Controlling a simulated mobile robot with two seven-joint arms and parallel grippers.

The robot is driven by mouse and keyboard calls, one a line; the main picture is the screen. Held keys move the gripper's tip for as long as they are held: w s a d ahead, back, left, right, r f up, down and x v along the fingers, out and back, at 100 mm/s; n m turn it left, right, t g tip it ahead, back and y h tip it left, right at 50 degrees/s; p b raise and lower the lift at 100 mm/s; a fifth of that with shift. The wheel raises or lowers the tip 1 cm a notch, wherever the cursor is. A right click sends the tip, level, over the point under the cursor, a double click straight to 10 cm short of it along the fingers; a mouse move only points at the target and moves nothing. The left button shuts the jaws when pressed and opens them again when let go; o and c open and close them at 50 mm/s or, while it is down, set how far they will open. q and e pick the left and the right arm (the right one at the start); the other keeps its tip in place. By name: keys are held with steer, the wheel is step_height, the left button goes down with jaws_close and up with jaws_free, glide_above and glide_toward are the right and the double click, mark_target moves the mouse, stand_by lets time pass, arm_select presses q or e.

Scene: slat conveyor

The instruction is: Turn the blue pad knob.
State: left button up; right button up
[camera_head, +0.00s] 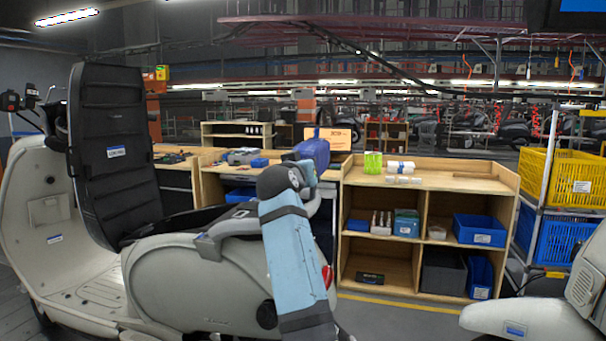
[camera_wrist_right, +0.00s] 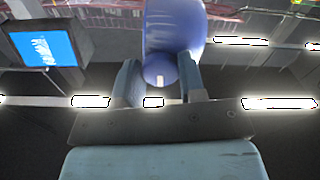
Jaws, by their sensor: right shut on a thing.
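A dark blue rounded piece (camera_head: 313,153), likely the blue pad knob, shows in the head view just beyond my right gripper (camera_head: 306,170). A short stub stands up from its top. In the right wrist view the blue piece (camera_wrist_right: 172,30) is large, with a small pale spot at its lower end. The two fingers of my right gripper (camera_wrist_right: 158,78) stand on either side of it and are shut on it. The far side of the piece and its mount are hidden. My left gripper is in neither view.
A cream scooter with a black seat (camera_head: 115,150) stands close on the left; another scooter part (camera_head: 540,318) is at lower right. A wooden shelf bench (camera_head: 440,178) with bins stands behind. Yellow and blue crates (camera_head: 570,180) are stacked at right. A screen (camera_wrist_right: 45,48) shows in the wrist view.

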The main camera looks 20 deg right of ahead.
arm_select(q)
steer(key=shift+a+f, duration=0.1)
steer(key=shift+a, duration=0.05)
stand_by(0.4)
arm_select(e)
steer(key=o, duration=0.9)
steer(key=shift+s, duration=0.1)
